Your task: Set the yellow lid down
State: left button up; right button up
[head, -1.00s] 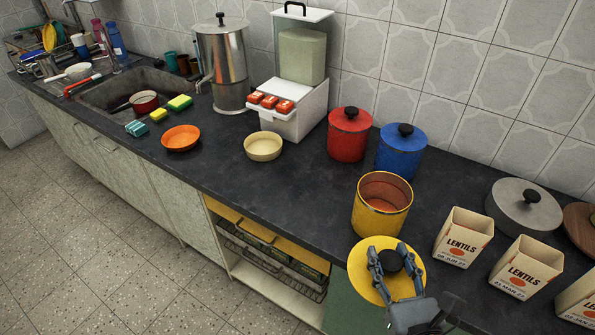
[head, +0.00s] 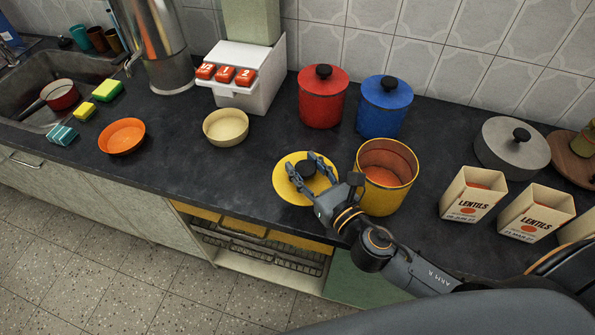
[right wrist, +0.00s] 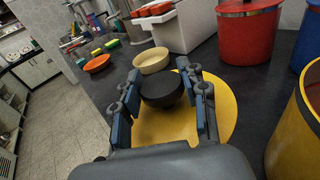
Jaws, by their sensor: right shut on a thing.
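The yellow lid (head: 287,191) is a flat disc with a black knob (head: 306,168). It is at the counter's front, left of the open yellow canister (head: 386,178). My right gripper (head: 312,170) is shut on the knob, one finger on each side. In the right wrist view the lid (right wrist: 168,124) lies below the fingers, and the knob (right wrist: 161,90) is between them. The lid looks level and very low over the counter; I cannot tell whether it touches. My left gripper is not in view.
Red (head: 323,97) and blue (head: 384,107) lidded canisters stand behind. A cream bowl (head: 226,127) and an orange bowl (head: 122,137) are to the left. Lentils boxes (head: 470,196) stand at the right. Dark counter (head: 200,165) is clear left of the lid.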

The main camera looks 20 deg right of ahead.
aim_at(299, 167)
jog(key=w+f+b, duration=0.1)
jog(key=w+f, duration=0.2)
jog(key=f, duration=0.1)
jog(key=shift+w+f+b, duration=0.3)
jog(key=shift+w+b, duration=0.1)
jog(key=shift+w+f, duration=0.35)
jog(key=shift+f, duration=0.05)
jog(key=f, duration=0.1)
jog(key=f+b, duration=0.2)
jog(key=shift+w+f, duration=0.3)
jog(key=shift+f, duration=0.05)
pick_arm(q)
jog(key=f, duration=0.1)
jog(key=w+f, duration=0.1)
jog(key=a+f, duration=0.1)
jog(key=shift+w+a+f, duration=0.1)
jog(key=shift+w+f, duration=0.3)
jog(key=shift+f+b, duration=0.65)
jog(key=shift+b, duration=0.1)
pick_arm(e)
jog(key=shift+f, duration=0.65)
jog(key=shift+r, duration=0.1)
